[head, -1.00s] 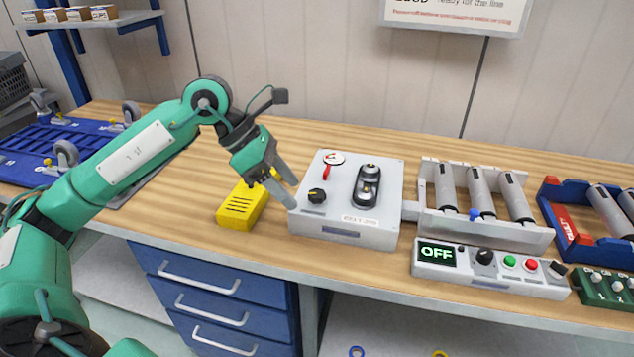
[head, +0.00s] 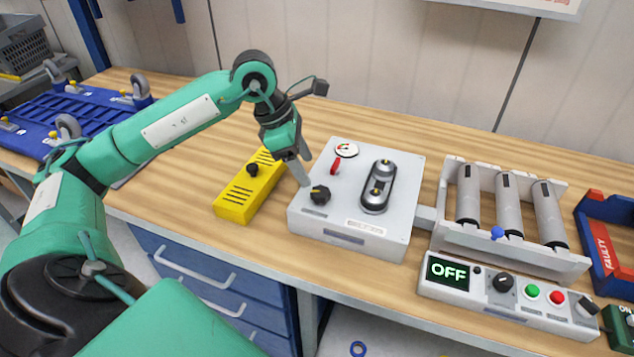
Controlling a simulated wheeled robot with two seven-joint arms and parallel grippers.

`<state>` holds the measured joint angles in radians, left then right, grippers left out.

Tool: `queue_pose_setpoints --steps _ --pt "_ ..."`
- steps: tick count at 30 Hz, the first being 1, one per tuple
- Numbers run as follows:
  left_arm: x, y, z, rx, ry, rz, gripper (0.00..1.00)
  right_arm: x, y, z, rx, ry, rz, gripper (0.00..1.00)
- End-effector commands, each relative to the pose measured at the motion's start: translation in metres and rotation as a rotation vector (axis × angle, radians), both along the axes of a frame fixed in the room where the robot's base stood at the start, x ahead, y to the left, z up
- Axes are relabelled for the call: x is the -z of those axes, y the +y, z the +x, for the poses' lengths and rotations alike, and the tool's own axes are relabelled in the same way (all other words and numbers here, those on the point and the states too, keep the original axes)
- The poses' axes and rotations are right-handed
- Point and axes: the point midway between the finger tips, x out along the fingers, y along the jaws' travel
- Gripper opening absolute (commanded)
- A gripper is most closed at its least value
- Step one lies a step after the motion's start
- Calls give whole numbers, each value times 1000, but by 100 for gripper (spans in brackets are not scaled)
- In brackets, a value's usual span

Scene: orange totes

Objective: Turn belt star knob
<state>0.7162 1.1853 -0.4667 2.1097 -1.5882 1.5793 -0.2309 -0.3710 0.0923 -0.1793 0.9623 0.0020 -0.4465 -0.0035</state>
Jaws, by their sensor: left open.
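A grey-white belt box (head: 352,236) sits on the wooden bench. On its top are a black star knob (head: 320,195) at the front left, a red pointer lever (head: 335,166), a small round gauge (head: 346,149) and a dark belt loop (head: 378,186) over two pulleys. My left gripper (head: 303,181) points down just behind and left of the black knob, by the box's left edge. It is open with nothing seen between its fingers. Whether a fingertip touches the box is unclear. My right gripper is not in view.
A yellow box (head: 237,205) with a black knob stands close left of the belt box. A roller conveyor (head: 511,242) and a control panel reading OFF (head: 450,272) stand to the right. Bench behind is clear.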

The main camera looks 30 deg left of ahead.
Motion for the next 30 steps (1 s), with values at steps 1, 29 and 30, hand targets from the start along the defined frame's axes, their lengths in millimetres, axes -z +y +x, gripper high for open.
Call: queue_pose_setpoints --steps 1,29,30 --pt "10 -5 2 2 3 -2 61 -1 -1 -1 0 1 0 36" --pt "64 -23 15 0 -1 0 23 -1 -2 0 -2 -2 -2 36" --pt "64 -23 15 0 -2 -1 16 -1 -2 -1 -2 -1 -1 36"
